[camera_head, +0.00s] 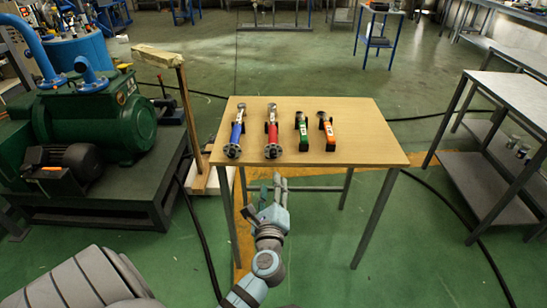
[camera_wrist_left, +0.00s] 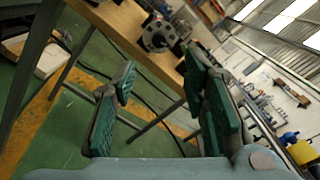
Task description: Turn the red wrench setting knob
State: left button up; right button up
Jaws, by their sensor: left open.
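The red wrench (camera_head: 272,131) lies lengthwise on the wooden table, its round setting knob (camera_head: 272,151) at the end nearest me, by the table's front part. My left gripper (camera_head: 264,203) is open and empty. It is in front of the table's near edge, apart from the wrench and roughly below it in the head view. In the left wrist view the two green-padded fingers (camera_wrist_left: 158,85) are spread wide. Beyond them a round metallic wrench end (camera_wrist_left: 158,35) shows at the table edge; I cannot tell which wrench it belongs to. My right gripper is not in view.
A blue wrench (camera_head: 236,131) lies left of the red one. A green tool (camera_head: 303,132) and an orange tool (camera_head: 327,132) lie to the right. The table's right part (camera_head: 370,140) is bare. A green pump (camera_head: 95,125) stands at left; a metal bench (camera_head: 510,105) at right.

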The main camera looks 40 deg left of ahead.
aim_at(274, 156)
pick_arm(q)
jog(key=b+x, duration=0.1)
jog(key=x, duration=0.4)
jog(key=b+x, duration=0.1)
jog(key=x, duration=0.5)
jog(key=shift+f, duration=0.25)
jog(key=shift+w+a+r, duration=0.1)
jog(key=shift+w+a, duration=0.2)
jog(key=shift+w, duration=0.2)
jog(key=shift+c, duration=0.6)
grip_shut()
